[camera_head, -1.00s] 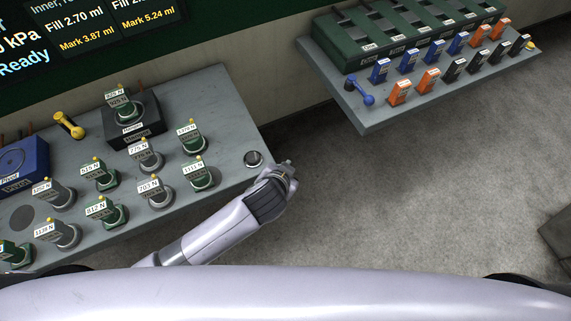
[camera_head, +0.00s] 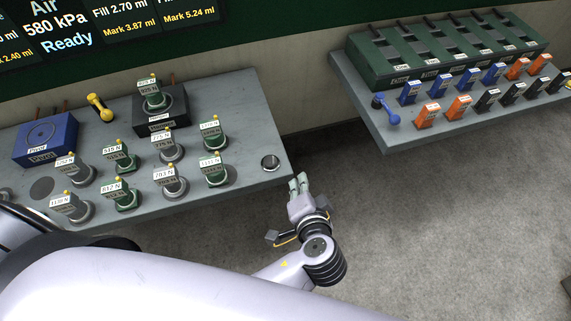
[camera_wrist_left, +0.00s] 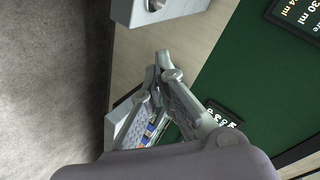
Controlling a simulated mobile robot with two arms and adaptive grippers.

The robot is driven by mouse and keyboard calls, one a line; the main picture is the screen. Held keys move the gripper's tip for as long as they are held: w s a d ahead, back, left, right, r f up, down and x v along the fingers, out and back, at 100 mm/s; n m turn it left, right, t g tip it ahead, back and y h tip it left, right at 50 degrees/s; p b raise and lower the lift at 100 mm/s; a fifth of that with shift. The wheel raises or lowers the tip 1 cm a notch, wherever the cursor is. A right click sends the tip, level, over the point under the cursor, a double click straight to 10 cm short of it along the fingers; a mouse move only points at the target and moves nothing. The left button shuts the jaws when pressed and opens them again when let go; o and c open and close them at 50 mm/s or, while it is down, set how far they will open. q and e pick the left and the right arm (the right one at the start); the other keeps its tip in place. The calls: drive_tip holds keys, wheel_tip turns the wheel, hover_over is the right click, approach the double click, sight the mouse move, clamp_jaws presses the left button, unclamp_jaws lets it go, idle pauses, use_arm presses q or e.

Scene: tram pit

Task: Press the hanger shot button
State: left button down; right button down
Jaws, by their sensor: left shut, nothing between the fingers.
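A round silver button (camera_head: 270,162) sits near the right end of the grey bench (camera_head: 235,110); I cannot read a label on it. A round metal part at the bench end (camera_wrist_left: 155,5) shows at the top of the left wrist view. A black box labelled Hanger (camera_head: 160,118) stands at the back of the bench with a green weight (camera_head: 153,95) on it. My left gripper (camera_head: 298,182) is shut and empty, just off the bench's right end, to the right of and below the button, apart from it. Its fingertips (camera_wrist_left: 163,58) also show in the wrist view. My right gripper is not in view.
Several green and grey weights (camera_head: 171,150) stand on the bench left of the button. A blue Pivot box (camera_head: 45,140) and a yellow handle (camera_head: 100,107) are further left. A second bench (camera_head: 400,135) with a green rack (camera_head: 440,50) stands at right. Floor between is clear.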

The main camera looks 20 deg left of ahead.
use_arm(q)
drive_tip(key=p, duration=0.2)
hover_over(284, 173)
drive_tip(key=d, duration=0.3)
wheel_tip(284, 173, down, 5)
drive_tip(key=shift+a+f+p, duration=0.4)
drive_tip(key=shift+a+f, duration=0.4)
drive_tip(key=shift+a, duration=0.2)
drive_tip(key=shift+a+f, duration=0.5)
drive_tip(key=shift+f, duration=0.05)
drive_tip(key=shift+w, duration=0.1)
drive_tip(key=shift+f, duration=0.1)
